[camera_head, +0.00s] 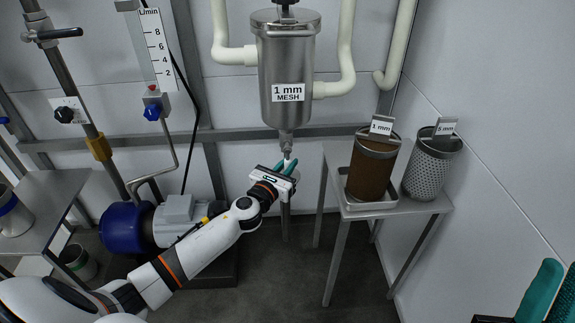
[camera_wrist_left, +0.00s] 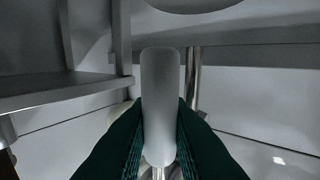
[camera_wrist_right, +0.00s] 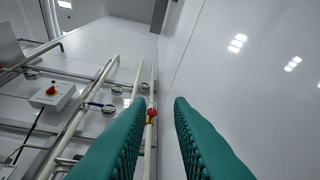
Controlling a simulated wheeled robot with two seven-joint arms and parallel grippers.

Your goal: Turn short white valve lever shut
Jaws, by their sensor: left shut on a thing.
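The short white valve lever (camera_wrist_left: 160,95) stands upright in the middle of the left wrist view, with a rounded end. My left gripper (camera_wrist_left: 160,140) is shut on it, one green ribbed finger on each side. In the head view my left gripper (camera_head: 287,167) is just below the bottom outlet of the steel strainer vessel (camera_head: 286,75), labelled 1 mm mesh. The gripper hides most of the lever and valve there. My right gripper (camera_head: 541,292) shows partly at the lower right corner. In the right wrist view its fingers (camera_wrist_right: 160,105) are apart with nothing between them.
A steel stand (camera_head: 392,211) right of the left gripper bears a brown 1 mm mesh basket (camera_head: 375,170) and a perforated 5 mm basket (camera_head: 431,165). A blue and grey pump (camera_head: 125,226) is below left. White pipes (camera_head: 232,55) flank the vessel.

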